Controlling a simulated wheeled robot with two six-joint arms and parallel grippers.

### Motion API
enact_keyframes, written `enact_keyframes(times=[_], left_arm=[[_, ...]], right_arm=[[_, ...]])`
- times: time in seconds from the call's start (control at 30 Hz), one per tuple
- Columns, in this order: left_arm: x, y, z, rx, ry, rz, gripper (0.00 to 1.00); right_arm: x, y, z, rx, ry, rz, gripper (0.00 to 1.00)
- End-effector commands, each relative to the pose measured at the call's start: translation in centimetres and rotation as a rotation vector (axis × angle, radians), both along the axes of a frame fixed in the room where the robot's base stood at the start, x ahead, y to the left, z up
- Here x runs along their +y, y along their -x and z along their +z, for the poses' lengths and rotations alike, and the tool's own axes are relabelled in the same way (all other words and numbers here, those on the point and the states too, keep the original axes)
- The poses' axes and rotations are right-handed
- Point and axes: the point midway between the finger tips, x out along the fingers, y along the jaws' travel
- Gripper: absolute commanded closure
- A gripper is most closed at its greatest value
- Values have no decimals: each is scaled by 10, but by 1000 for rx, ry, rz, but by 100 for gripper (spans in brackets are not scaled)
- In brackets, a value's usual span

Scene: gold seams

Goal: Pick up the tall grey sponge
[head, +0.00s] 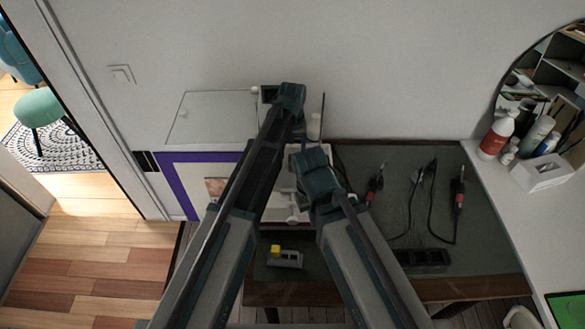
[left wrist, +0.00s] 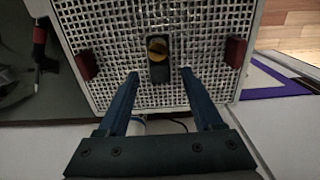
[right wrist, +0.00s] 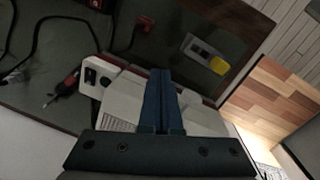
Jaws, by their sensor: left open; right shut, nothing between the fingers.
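I cannot pick out the tall grey sponge for sure. In the left wrist view a dark grey block (left wrist: 159,72) with a round yellow part shows against a white mesh panel (left wrist: 110,30), in line with the gap between my left fingers. My left gripper (left wrist: 160,74) is open; whether its tips touch the block I cannot tell. In the head view my left gripper (head: 291,92) is up near the wall, its fingers hidden. My right gripper (right wrist: 159,72) is shut and empty, above a white device (right wrist: 115,112); it also shows in the head view (head: 315,160).
A grey holder (head: 288,260) with a yellow block (head: 275,250) lies near the dark table's (head: 400,215) front. Red-handled tools (head: 459,190) with cables and a black strip (head: 424,257) lie to the right. A white counter (head: 500,210) with bottles stands at the far right.

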Motion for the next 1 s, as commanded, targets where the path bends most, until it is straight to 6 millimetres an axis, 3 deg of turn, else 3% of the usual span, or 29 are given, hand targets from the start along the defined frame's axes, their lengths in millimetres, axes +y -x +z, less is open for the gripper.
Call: enact_keyframes(times=[0.07, 0.33, 0.7, 1.0], left_arm=[[0, 0, -11, 0, 0, 0, 32], [0, 0, -9, 0, 0, 0, 32], [0, 0, -9, 0, 0, 0, 99], [0, 0, -9, 0, 0, 0, 100]], right_arm=[[0, 0, -11, 0, 0, 0, 100], [0, 0, -9, 0, 0, 0, 100], [0, 0, -9, 0, 0, 0, 100], [0, 0, -9, 0, 0, 0, 100]])
